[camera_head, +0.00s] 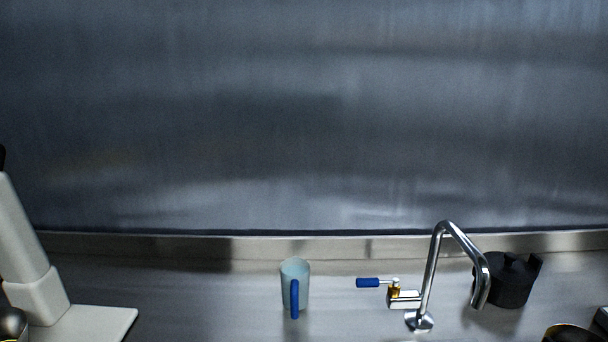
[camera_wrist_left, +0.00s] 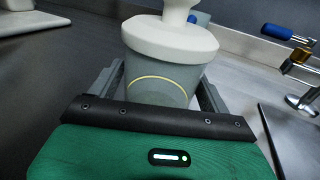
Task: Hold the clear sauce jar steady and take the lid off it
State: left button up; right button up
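The clear sauce jar (camera_wrist_left: 158,88) shows in the left wrist view as a grey see-through body with a thin yellow ring. Its thick white lid (camera_wrist_left: 170,40) sits on top, with a knob at the upper edge of the picture. My left gripper (camera_wrist_left: 163,85) has one finger on each side of the jar, close to its wall. I cannot tell whether both fingers press on it. The jar's base is hidden behind the gripper's dark front edge. In the head view neither gripper nor the jar can be made out. My right gripper is not in view.
A pale blue mug (camera_head: 297,283) with a dark blue handle stands on the steel counter. Right of it are a tap (camera_head: 432,270) with a blue lever and a black kettle (camera_head: 508,281). A white board (camera_head: 95,324) lies at far left. A steel wall closes the back.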

pick_arm(q)
jog(key=shift+f, duration=1.45)
dwell(0.7)
jog(key=shift+r+p, duration=0.2)
jog(key=shift+p, duration=0.35)
dwell(0.5)
jog(key=c, duration=0.8)
jog(key=shift+o, duration=0.2)
